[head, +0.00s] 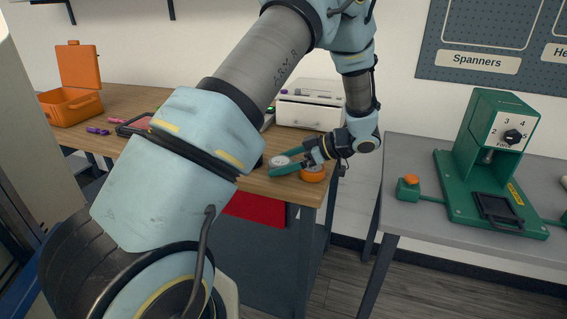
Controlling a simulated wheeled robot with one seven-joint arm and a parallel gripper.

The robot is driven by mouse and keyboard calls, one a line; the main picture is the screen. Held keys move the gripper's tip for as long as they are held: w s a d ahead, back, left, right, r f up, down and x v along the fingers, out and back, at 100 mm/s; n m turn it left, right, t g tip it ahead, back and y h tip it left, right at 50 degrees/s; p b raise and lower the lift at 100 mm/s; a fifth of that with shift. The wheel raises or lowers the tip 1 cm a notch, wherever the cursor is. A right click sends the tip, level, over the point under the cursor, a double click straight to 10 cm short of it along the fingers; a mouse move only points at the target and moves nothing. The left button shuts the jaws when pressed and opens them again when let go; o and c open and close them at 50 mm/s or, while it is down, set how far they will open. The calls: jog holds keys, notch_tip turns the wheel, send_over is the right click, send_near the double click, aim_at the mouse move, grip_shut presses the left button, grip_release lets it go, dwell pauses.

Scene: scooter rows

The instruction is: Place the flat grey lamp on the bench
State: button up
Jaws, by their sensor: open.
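My gripper (277,164) is low at the right end of the wooden bench (215,168), its green fingers spread and pointing left. A small round, flat, pale grey thing (281,161), which looks like the flat grey lamp, shows between the fingers on the bench top. I cannot tell whether the fingers touch it. An orange round thing (313,174) sits just right of the fingers near the bench's corner. My arm crosses in front and hides the middle of the bench.
An open orange case (66,107), purple and pink items (97,131) and a dark red tray (134,126) lie at the bench's left. A white drawer box (308,105) stands behind my gripper.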

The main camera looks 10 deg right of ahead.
jog(key=b+v, duration=0.3)
jog(key=v, duration=0.9)
jog(key=shift+r, duration=0.15)
jog(key=w+a+r+m+t+h, duration=0.3)
jog(key=w+a+m+h, duration=0.15)
jog(key=w, duration=0.35)
jog(key=w+a+r+m+t+h, duration=0.35)
jog(key=w+h, duration=0.25)
jog(key=w, duration=0.2)
jog(key=s+a+f+m+g, duration=0.2)
jog(key=s+a+f+g, duration=0.1)
jog(key=s+a, duration=0.3)
jog(key=s+a+f+m+g, duration=0.2)
jog(key=s+a, duration=0.4)
jog(key=s, duration=0.5)
jog(key=s+a+f+m+g, duration=0.2)
jog(key=s+a+g, duration=0.3)
jog(key=s, duration=0.3)
jog(key=shift+s+a+f+h, duration=0.35)
jog(key=shift+a+f, duration=0.45)
jog(key=shift+a, duration=0.1)
